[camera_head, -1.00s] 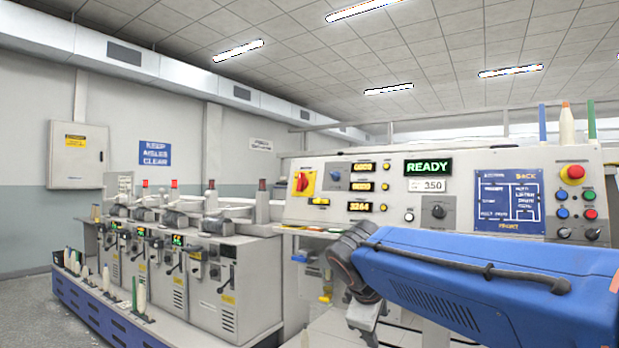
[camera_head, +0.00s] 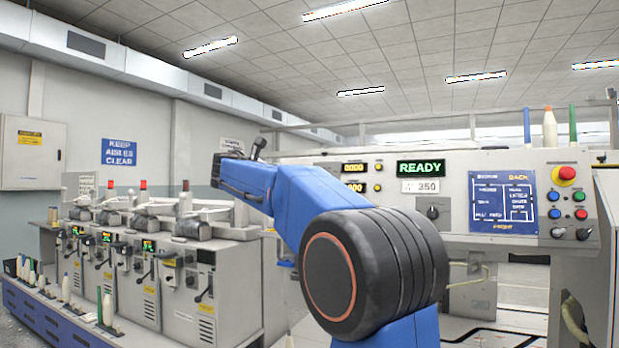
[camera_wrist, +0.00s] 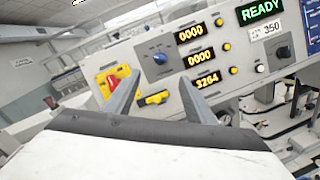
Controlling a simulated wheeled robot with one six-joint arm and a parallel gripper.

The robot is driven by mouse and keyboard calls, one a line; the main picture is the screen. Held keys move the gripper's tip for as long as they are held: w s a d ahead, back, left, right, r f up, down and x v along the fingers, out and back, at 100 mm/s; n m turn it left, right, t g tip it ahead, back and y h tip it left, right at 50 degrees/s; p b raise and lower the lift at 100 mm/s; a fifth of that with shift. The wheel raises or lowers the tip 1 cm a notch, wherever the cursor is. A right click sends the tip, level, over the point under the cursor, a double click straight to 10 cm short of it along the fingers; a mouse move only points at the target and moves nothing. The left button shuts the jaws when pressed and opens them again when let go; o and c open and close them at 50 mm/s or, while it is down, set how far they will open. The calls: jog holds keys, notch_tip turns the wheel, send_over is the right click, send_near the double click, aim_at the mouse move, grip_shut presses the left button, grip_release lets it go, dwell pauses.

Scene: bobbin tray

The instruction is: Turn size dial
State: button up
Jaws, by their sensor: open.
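The wrist view shows my gripper (camera_wrist: 160,78) open and empty, its two grey fingers pointing at the control panel. A round blue dial (camera_wrist: 160,58) on a grey plate sits just beyond and above the fingertips, apart from them as far as I can tell. A second, dark dial (camera_wrist: 284,51) is at the right below the 350 display; it also shows in the head view (camera_head: 433,211). The labels are too small to tell which is the size dial. In the head view my arm covers the blue dial, and I cannot make out my fingers.
Numeric displays (camera_wrist: 200,57) and yellow buttons (camera_wrist: 228,46) are to the right. A red emergency button (camera_head: 566,174) is at the panel's right end.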

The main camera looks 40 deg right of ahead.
jog(key=x, duration=1.7)
jog(key=c, duration=1)
